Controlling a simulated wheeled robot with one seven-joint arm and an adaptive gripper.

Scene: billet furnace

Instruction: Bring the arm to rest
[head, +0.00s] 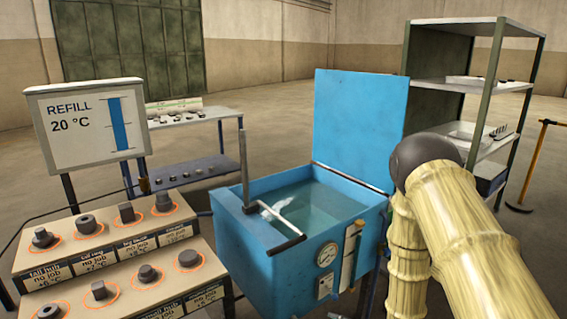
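My arm, with bamboo-textured links (465,235) and a dark round joint, rises at the right of the head view, in front of the blue tank's right side and the shelf. My gripper does not show in this view, so I cannot see whether it holds anything.
A blue tank (265,262) of water stands open in the middle, its lid (360,128) raised. A stepped rack (105,262) with several dark metal parts is at the left, below a REFILL 20 °C sign (90,125). A shelf (480,85) stands behind my arm.

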